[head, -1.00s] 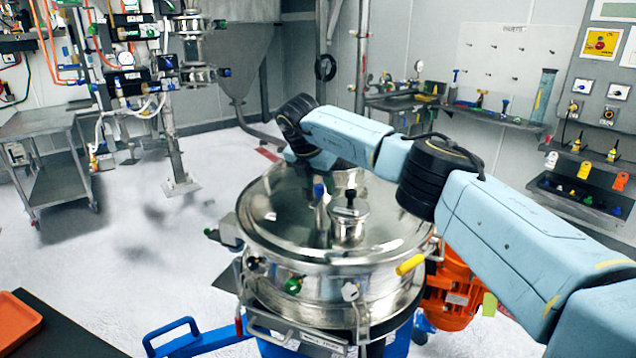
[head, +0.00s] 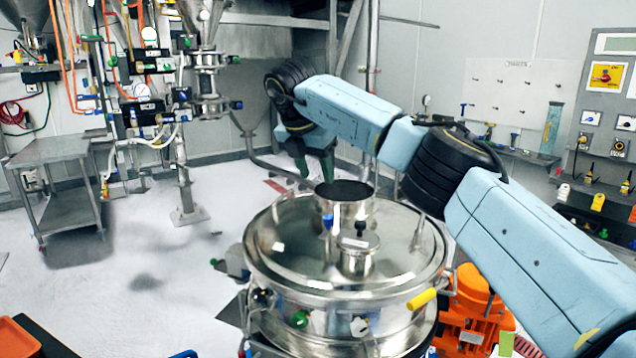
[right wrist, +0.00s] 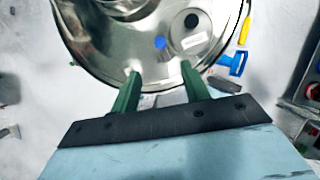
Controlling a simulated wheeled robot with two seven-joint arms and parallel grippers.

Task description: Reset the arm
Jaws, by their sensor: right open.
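My right arm reaches in from the right in the head view. Its gripper (head: 316,165) points down above and behind the far side of the steel sifter (head: 290,240). In the right wrist view, the green fingers of the right gripper (right wrist: 160,82) are apart with nothing between them. The sifter's shiny lid (right wrist: 85,55) lies below and beyond the fingertips. The lid carries an open steel neck (head: 345,208) and a small capped port (head: 358,262). My left gripper is not in view.
A steel cart (head: 55,150) stands at the left by piping and valves. An orange motor (head: 470,312) sits right of the sifter. An orange tray (head: 18,338) is at the lower left. A wall panel with tags (head: 605,120) is at the right.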

